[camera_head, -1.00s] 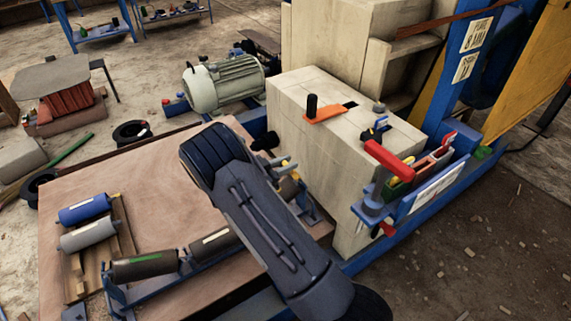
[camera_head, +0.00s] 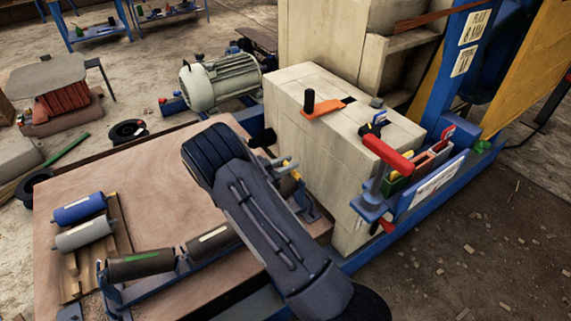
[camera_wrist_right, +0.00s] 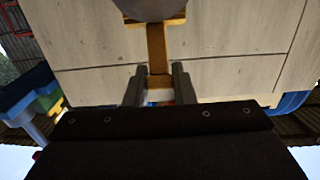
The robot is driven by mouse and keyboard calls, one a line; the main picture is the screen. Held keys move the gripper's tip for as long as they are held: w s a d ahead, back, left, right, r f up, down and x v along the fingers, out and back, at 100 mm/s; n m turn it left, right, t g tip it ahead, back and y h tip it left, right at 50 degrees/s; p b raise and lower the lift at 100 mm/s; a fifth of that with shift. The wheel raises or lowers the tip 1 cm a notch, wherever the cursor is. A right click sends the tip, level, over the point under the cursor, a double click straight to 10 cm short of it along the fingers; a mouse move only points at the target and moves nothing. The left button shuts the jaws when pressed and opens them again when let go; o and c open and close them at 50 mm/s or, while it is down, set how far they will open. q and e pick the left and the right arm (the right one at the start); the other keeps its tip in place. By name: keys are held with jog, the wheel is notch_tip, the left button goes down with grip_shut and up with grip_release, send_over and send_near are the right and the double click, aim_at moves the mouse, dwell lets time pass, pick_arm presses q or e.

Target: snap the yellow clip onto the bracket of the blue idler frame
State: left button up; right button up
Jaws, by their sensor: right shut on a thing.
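The blue idler frame (camera_head: 118,300) stands on the board, carrying dark rollers; my right forearm covers its middle. My right gripper (camera_head: 288,167) is largely hidden behind my wrist, near the frame's far right end. In the right wrist view, its two fingers (camera_wrist_right: 159,88) are shut on the yellow clip (camera_wrist_right: 157,50), a narrow strip that widens at its far end. The clip's far end meets the edge of a grey round part in that picture; whether they touch I cannot tell. The bracket cannot be made out clearly. My left gripper is not in view.
A pale block (camera_head: 335,135) stands close behind the gripper, with an orange plate (camera_head: 322,108) on top. A red handle (camera_head: 388,155) and blue holder (camera_head: 425,190) are at its right. Blue (camera_head: 85,208) and grey (camera_head: 84,233) rollers lie on a wooden rack at left.

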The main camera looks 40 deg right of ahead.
jog(key=o, duration=1)
jog(key=shift+o, duration=0.2)
jog(key=a, duration=0.2)
jog(key=a+p, duration=0.1)
jog(key=a, duration=0.4)
jog(key=shift+w+a, duration=0.35)
jog(key=shift+w, duration=0.05)
